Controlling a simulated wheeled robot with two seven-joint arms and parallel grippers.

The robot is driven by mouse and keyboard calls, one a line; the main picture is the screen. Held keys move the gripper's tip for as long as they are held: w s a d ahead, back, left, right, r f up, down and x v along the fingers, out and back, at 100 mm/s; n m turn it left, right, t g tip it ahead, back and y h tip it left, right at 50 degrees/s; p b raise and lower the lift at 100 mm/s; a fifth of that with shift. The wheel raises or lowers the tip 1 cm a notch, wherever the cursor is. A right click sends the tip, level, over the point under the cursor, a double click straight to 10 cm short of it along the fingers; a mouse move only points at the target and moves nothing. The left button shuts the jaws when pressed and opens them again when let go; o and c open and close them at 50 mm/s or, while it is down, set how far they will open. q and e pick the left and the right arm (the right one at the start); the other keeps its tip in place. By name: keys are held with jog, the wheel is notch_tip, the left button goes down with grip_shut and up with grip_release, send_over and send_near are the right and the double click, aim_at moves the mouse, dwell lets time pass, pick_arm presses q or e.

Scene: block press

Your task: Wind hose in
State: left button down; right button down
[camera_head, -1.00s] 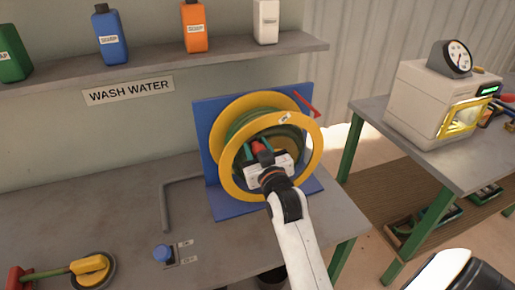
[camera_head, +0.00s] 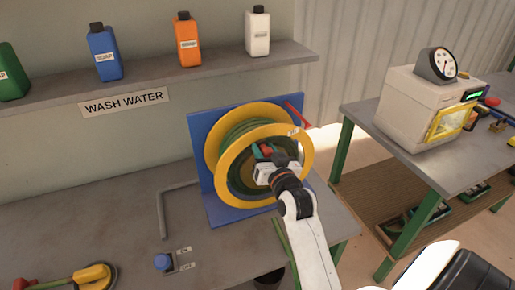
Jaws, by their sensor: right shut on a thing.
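The hose reel has two yellow flanges (camera_head: 226,190) and stands on a blue backing panel (camera_head: 203,140) on the bench. Green hose (camera_head: 232,130) is wound on the drum between the flanges. My right gripper (camera_head: 265,158) is at the near face of the reel, inside the front flange's ring. It is shut on what seems to be the reel's handle, with a bit of red showing between its jaws. The jaws and wrist hide most of the handle and the hub. My left gripper is not in view.
A red lever (camera_head: 297,116) sticks out at the panel's upper right. A grey pipe (camera_head: 162,210) and a blue ON/OFF knob (camera_head: 162,262) are on the bench. A yellow fitting (camera_head: 92,277) lies front left. A gauge machine (camera_head: 412,105) stands on another table. Mid-left bench is clear.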

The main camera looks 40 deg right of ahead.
jog(key=d+m+p, duration=0.1)
jog(key=d+m, duration=0.1)
jog(key=shift+s+d+r+m+p, duration=0.2)
jog(key=shift+s+m+p, duration=0.1)
jog(key=shift+m+p, duration=0.1)
dwell(0.3)
jog(key=c, duration=1.3)
grip_release()
jog(key=shift+o, duration=1.4)
jog(key=shift+d, duration=0.15)
jog(key=shift+d+f, duration=0.1)
jog(key=shift+d, duration=0.05)
jog(key=b, duration=0.3)
send_near(271, 141)
jog(key=shift+v, duration=2.75)
